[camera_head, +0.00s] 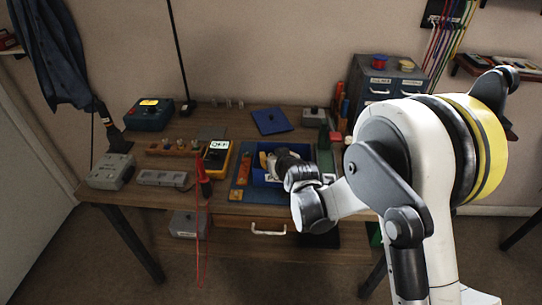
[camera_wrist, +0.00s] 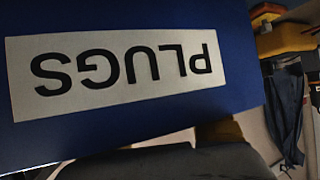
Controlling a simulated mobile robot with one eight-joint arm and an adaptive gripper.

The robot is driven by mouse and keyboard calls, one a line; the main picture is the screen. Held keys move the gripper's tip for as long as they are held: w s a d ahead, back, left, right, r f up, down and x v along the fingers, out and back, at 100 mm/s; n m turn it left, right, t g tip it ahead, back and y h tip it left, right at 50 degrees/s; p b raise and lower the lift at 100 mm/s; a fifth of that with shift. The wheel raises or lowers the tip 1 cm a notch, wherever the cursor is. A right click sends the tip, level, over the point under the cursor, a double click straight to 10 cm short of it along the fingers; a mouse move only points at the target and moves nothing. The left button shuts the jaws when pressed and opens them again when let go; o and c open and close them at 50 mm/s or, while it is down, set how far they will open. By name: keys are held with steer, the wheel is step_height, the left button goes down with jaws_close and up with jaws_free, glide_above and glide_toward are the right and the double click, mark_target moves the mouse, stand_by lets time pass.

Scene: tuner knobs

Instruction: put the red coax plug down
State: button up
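A blue bin labelled PLUGS (camera_wrist: 110,15) fills most of the wrist view, its label upside down and very close. In the head view a blue bin (camera_head: 257,178) stands on the bench with small things in it, partly covered by my arm's end. My gripper (camera_head: 280,163) is low over this bin, and its fingers are too dark and small to read. In the wrist view only dark, blurred shapes show along the bottom edge. I cannot make out the red coax plug in either view, nor whether my gripper holds it.
A yellow meter (camera_head: 217,157) and a red and black probe-like thing (camera_head: 204,186) with a red cord are left of the bin. A blue lid-like plate (camera_head: 271,121) lies behind. A grey drawer cabinet (camera_head: 384,83) stands at the back right. Grey boxes (camera_head: 110,171) occupy the left end.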

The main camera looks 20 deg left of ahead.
steer(key=shift+r, duration=0.15)
steer(key=shift+s+d+r+p, duration=0.1)
steer(key=shift+s+r+p, duration=0.05)
steer(key=shift+r+p, duration=0.15)
steer(key=p+v, duration=0.3)
steer(key=v, duration=0.8)
steer(key=shift+s+d, duration=0.15)
steer(key=shift+s, duration=0.05)
steer(key=s+d+r+m+h, duration=0.25)
steer(key=d+r, duration=0.25)
steer(key=d, duration=0.5)
steer(key=s+d+r+m+h, duration=0.1)
steer(key=s+d+r, duration=0.2)
steer(key=d+r, duration=0.45)
steer(key=s+d+m+g+h, duration=0.3)
steer(key=s+d, duration=1.3)
steer(key=d, duration=0.1)
steer(key=shift+s+f+m+h, duration=0.25)
steer(key=shift+m+h, duration=0.1)
